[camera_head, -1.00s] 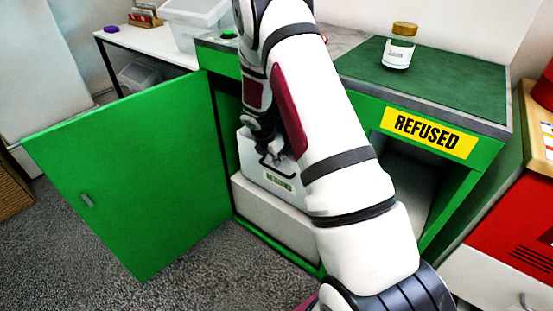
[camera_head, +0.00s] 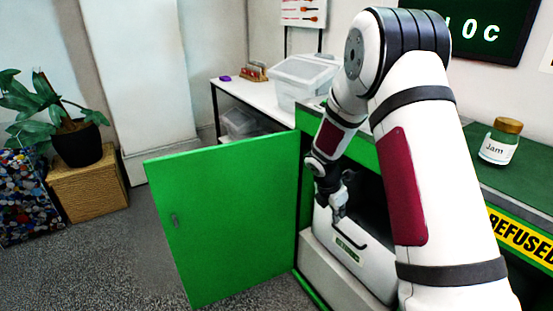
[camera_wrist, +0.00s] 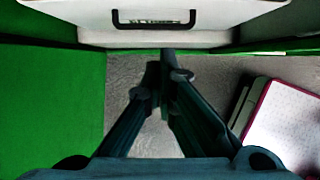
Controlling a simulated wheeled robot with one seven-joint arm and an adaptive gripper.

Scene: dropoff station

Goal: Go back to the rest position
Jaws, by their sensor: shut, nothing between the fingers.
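My gripper (camera_head: 340,207) is in front of the open green cabinet, close to the white box with a black handle (camera_head: 348,248) inside it. In the wrist view my gripper (camera_wrist: 164,68) is shut with nothing between its fingers. The box's front and black handle (camera_wrist: 154,19) show at the top of that view, beyond the fingertips and apart from them. My arm reaches across the head view and hides part of the cabinet.
The green cabinet door (camera_head: 230,225) stands wide open to the left. A jam jar (camera_head: 500,141) stands on the green top at right, above the REFUSED sign (camera_head: 520,238). A clear bin (camera_head: 303,78) sits on the white table behind.

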